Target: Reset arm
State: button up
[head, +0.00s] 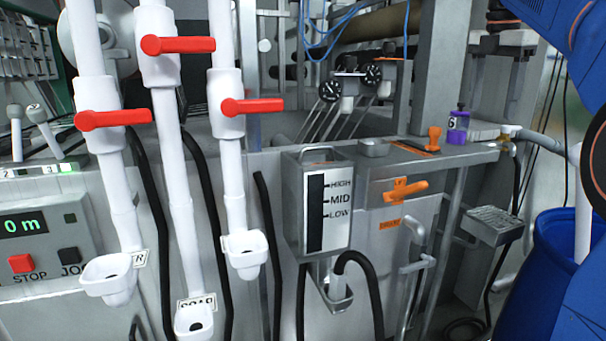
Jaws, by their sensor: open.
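My gripper is not in view. Parts of my own blue arm show at the top right corner and along the right edge, and what they cover there is hidden. The task names no other object.
White pipes with red valve handles (180,45) hang at left above small spouts (244,252). A level box (321,205) marked HIGH, MID, LOW is on the machine front. An orange handle (407,191), purple bottle (457,127), orange stamp-like piece (434,138) and blue drum (540,255) are at right.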

jog(key=s+a+f+m+t, duration=0.1)
jog(key=s+a+f+m, duration=0.3)
jog(key=f, duration=0.9)
jog(key=s+a+f+m+t, duration=0.1)
jog(key=s+a+f+m, duration=0.3)
jog(key=s+f+m, duration=0.6)
jog(key=s+a+f+m+t+y, duration=0.1)
jog(key=s+a+f+m, duration=0.4)
jog(key=s+f, duration=0.9)
notch_tip(320, 180, down, 4)
jog(key=shift+s+r+m+t, duration=0.1)
jog(key=shift+s+m+t, duration=0.2)
jog(key=shift+m, duration=0.9)
jog(key=shift+a, duration=0.1)
